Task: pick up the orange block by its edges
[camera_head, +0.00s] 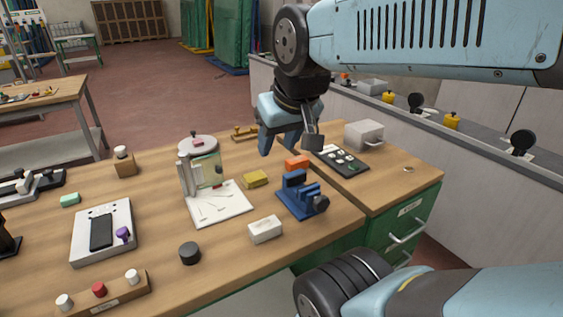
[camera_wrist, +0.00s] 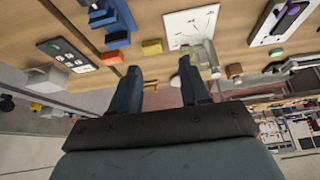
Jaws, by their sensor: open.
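The orange block (camera_head: 297,162) lies on the wooden bench, behind the blue vise and beside the yellow block. In the wrist view the orange block (camera_wrist: 112,58) shows near the left finger, beyond its tip. My gripper (camera_head: 287,145) is above the bench, open and empty, just behind and above the orange block in the head view. In the wrist view my gripper (camera_wrist: 158,72) shows its two fingers spread, with nothing between them. The block is apart from both fingers.
The blue vise (camera_head: 299,197) stands just in front of the orange block. The yellow block (camera_head: 255,179) lies to its left and a black button panel (camera_head: 341,161) to its right. A clear cylinder device (camera_head: 205,165) stands further left. A white block (camera_head: 265,229) is in front.

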